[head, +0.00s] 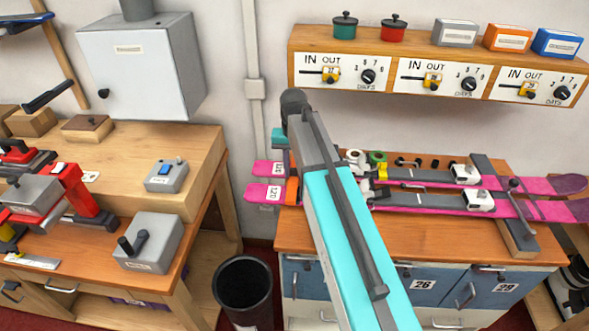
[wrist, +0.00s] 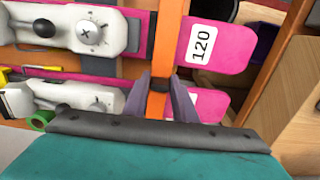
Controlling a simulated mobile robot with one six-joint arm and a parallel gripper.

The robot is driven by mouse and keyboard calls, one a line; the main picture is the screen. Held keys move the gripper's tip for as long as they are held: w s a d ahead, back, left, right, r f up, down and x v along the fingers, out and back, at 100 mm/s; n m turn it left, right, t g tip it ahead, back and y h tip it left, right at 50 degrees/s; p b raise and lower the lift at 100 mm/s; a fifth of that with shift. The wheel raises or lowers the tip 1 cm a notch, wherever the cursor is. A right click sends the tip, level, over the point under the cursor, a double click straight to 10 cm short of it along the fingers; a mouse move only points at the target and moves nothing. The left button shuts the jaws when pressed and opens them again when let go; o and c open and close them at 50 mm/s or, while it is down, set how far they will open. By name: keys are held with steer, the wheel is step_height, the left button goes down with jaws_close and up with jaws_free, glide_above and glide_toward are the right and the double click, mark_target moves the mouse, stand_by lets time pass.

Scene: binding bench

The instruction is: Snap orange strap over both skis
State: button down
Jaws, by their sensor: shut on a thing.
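Two pink skis lie side by side on the bench: the near ski (head: 266,194) and the far ski (head: 268,168), tails at left in the head view. In the wrist view the near ski (wrist: 226,50) is above and the far ski (wrist: 212,100) below, partly hidden by my gripper. The orange strap (wrist: 170,35) runs across the near ski beside its "120" label; a bit of it shows in the head view (head: 291,190). My gripper (wrist: 161,92) is shut on the strap beside the far ski. Whether the strap is fastened is hidden.
White bindings (head: 479,200) and a dark cross support (head: 502,205) sit along the skis to the right. A green tape roll (head: 377,157) stands behind them. A black bin (head: 243,290) stands between this bench and the left wooden bench (head: 205,150). Timer boxes hang above.

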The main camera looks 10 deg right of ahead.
mark_target(294, 169)
steer(key=shift+f+b, duration=0.35)
steer(key=shift+f, duration=0.6)
stand_by(0.5)
steer(key=c, duration=0.9)
jaws_free()
steer(key=shift+r, duration=0.1)
steer(key=shift+r+p, duration=3.35)
steer(key=shift+r, duration=1.6)
steer(key=shift+f, duration=0.1)
